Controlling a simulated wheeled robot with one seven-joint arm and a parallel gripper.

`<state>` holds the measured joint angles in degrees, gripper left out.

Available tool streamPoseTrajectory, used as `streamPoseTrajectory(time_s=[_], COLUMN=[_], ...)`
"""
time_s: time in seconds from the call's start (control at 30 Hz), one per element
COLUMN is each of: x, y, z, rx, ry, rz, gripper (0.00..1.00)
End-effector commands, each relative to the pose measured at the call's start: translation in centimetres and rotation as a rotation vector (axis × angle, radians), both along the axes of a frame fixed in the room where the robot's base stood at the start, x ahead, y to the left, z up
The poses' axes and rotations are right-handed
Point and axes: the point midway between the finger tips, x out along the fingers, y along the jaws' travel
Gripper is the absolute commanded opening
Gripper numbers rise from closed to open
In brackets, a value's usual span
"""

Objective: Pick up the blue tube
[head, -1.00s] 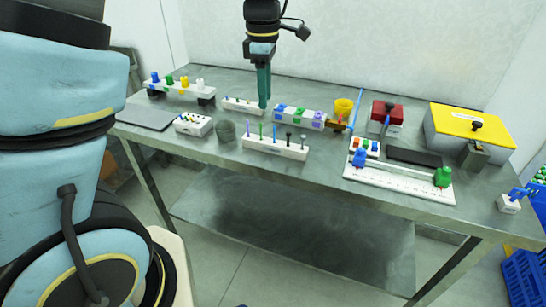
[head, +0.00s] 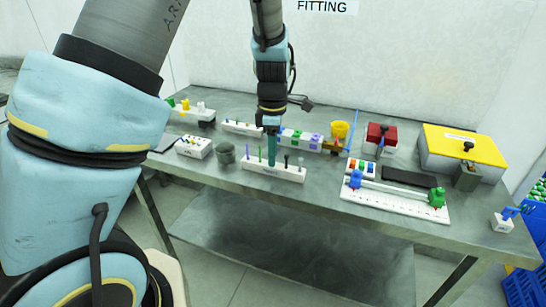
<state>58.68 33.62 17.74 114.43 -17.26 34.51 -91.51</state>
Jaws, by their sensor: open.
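A white rack (head: 285,174) stands near the table's front edge and holds several slim upright pieces. A purple one (head: 247,152) and a green one (head: 260,154) are at its left, with dark ones (head: 286,161) at its right. My gripper (head: 271,161) points down over the rack's middle, between the green and dark pieces. Its teal fingers hide the middle slot, where a slim bluish piece stood in view earlier. I cannot tell whether they touch that piece. A long thin blue rod (head: 352,128) shows farther right by the yellow cup.
A grey cup (head: 225,153) and a small white block (head: 194,147) stand left of the rack. Behind is a block with colored squares (head: 301,139). A yellow cup (head: 340,130), red box (head: 381,136) and white ruled tray (head: 395,205) are to the right.

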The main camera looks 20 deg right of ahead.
Motion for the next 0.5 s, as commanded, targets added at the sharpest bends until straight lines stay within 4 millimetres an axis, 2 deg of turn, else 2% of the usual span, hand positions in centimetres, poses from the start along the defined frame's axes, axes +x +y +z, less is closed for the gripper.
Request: streamPoseTrajectory(time_s=[0.1,0.33,0.5], x=[-0.03,-0.03,-0.01], y=[0.03,-0.01,0.00], z=[-0.77,-0.88,-0.86], rx=[0.000,-0.001,0.000], ry=[0.000,0.000,-0.001], rz=[0.001,0.000,0.000], gripper=[0.45,0.44,0.24])
